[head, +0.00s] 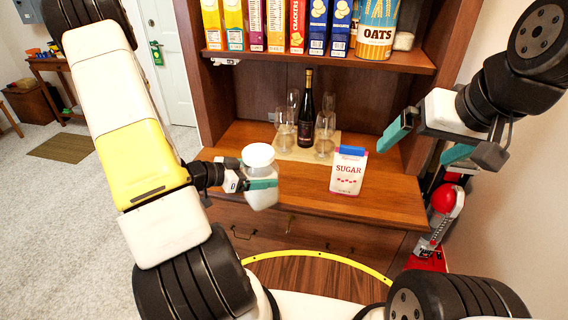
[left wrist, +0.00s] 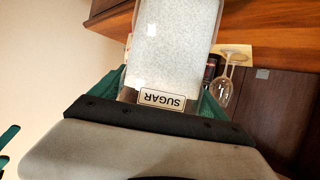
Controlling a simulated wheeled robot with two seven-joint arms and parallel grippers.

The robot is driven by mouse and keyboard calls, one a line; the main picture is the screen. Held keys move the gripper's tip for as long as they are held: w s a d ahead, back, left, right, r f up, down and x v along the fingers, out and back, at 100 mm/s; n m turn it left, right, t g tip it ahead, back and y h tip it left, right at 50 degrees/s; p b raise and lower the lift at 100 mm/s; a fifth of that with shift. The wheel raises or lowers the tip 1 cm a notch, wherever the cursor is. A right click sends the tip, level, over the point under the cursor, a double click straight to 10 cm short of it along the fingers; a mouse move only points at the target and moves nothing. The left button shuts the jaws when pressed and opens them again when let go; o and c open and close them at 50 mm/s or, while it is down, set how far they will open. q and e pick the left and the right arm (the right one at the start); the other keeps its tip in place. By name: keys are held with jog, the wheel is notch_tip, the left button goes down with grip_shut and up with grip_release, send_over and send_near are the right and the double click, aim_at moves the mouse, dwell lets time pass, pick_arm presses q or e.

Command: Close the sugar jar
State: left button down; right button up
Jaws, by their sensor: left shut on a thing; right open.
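The sugar jar (head: 261,193) is a clear jar with white contents and a white top (head: 258,155). It is held up in front of the hutch counter's left part. My left gripper (head: 262,184) is shut on it from the left. In the left wrist view the jar (left wrist: 172,45) shows a SUGAR label between the teal fingers. I cannot tell from these views whether the white top is a seated lid. My right gripper (head: 428,140) is open and empty, up at the right, apart from the jar. A SUGAR packet (head: 347,172) stands upright on the counter.
A dark bottle (head: 306,112) and several wine glasses (head: 325,135) stand on a mat at the back of the counter (head: 300,182). Boxes and an OATS canister (head: 377,30) fill the shelf above. A red fire extinguisher (head: 443,205) stands at the right. The counter's front middle is clear.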

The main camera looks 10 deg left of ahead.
pick_arm(q)
jog(key=shift+w, duration=0.15)
jog(key=w+f, duration=0.1)
jog(key=w, duration=1.4)
jog(key=shift+d+f, duration=0.15)
jog(key=shift+d, duration=0.2)
jog(key=shift+w+f, duration=0.25)
jog(key=shift+f, duration=0.65)
jog(key=shift+w+f, duration=0.2)
jog(key=shift+f, duration=0.65)
jog(key=shift+f, duration=0.1)
grip_release()
jog(key=shift+f, duration=0.15)
jog(key=shift+s, duration=0.1)
